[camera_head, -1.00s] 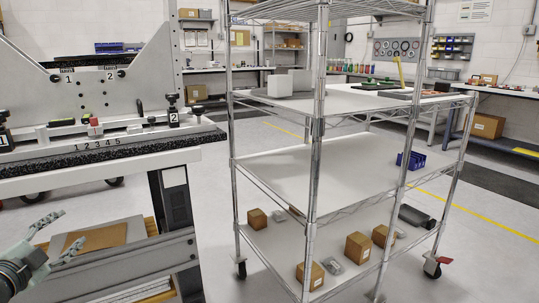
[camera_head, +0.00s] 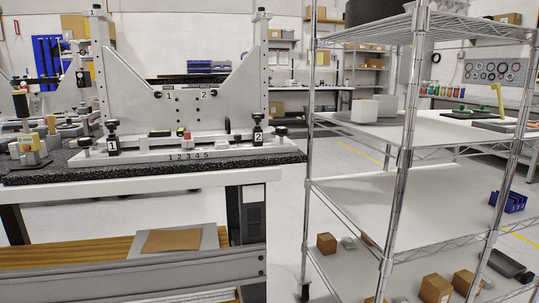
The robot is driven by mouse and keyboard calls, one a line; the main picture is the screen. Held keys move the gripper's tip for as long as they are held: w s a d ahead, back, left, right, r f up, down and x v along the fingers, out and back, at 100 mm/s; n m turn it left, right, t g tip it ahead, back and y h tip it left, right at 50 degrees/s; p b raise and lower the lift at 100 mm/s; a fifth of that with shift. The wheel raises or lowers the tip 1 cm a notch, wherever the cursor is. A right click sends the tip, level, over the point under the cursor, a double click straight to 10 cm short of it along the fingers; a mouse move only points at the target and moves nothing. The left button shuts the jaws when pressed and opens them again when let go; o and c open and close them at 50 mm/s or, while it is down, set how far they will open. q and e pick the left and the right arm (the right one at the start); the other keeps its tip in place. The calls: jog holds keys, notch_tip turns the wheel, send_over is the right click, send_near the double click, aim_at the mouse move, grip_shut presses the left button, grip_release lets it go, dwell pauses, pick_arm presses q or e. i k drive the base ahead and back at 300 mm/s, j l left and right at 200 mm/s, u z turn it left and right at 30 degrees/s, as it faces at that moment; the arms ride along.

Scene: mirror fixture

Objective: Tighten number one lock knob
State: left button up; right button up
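The grey mirror fixture (camera_head: 190,108) stands on the workbench at the left of the head view. A black lock knob with a label 1 (camera_head: 112,128) stands upright at the left end of its base. A similar black knob with a label 2 (camera_head: 258,130) stands at the right end. Smaller labels 1 and 2 with dark round knobs are on the upright plate. A strip numbered 1 to 5 runs along the base front. How tight the knobs are cannot be told. Neither of my grippers is in view.
A wire shelf cart (camera_head: 400,130) stands close on the right, holding boxes. A narrow floor gap separates bench and cart. A brown board (camera_head: 172,240) lies on the bench's lower shelf.

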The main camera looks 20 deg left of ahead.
aim_at(85, 143)
jog(key=k+u, duration=0.1)
jog(key=u, duration=1.45)
jog(key=i+j+z, duration=0.15)
jog(key=z, duration=0.3)
jog(key=j, duration=0.1)
